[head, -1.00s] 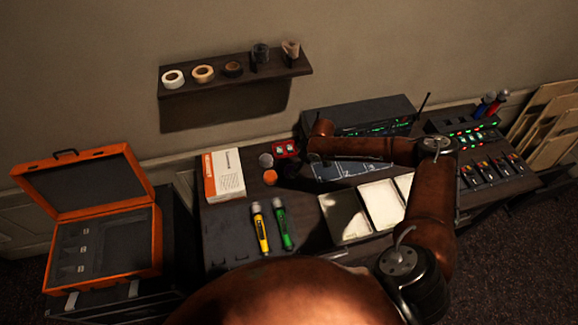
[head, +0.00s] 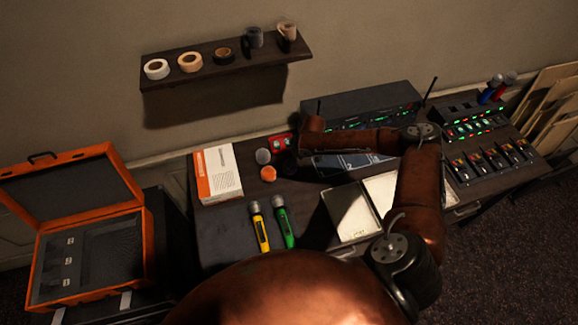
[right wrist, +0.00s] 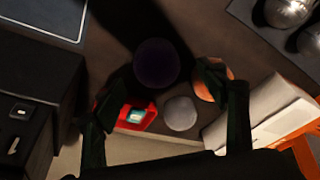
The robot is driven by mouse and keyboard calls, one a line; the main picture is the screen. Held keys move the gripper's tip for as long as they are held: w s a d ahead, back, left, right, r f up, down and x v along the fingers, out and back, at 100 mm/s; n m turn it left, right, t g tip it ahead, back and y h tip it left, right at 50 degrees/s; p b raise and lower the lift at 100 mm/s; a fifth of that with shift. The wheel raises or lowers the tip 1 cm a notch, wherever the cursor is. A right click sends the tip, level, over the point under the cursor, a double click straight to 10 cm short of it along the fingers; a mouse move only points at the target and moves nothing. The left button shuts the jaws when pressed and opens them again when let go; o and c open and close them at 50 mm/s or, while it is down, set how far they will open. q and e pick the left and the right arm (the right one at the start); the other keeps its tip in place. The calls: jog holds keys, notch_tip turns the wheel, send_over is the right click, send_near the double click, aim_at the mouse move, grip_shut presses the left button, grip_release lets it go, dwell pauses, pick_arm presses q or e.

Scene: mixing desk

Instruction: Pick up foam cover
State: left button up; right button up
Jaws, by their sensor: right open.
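Three round foam covers stand close together on the desk. A dark purple one (right wrist: 156,63) lies ahead of my right gripper (right wrist: 160,86), between the lines of its fingers in the right wrist view. An orange one (right wrist: 211,80) is partly hidden behind the right-hand finger. A grey one (right wrist: 181,113) sits nearer the wall. The head view also shows the grey cover (head: 263,156) and the orange cover (head: 268,174). My right gripper is open and empty, pointing down at the covers. Its fingers are hard to make out in the head view. My left gripper is out of view.
A small red case (right wrist: 136,117) lies beside the covers. A white-and-orange box (head: 218,173) stands to their left. Yellow (head: 259,227) and green (head: 283,227) microphones lie in front. A dark rack unit (head: 360,105) stands behind, and an open orange case (head: 143,245) at left.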

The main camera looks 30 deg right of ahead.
jog(key=x, duration=0.5)
jog(key=shift+s+d, duration=0.1)
jog(key=shift+d, duration=0.2)
jog(key=shift+c, duration=0.3)
jog(key=c, duration=0.8)
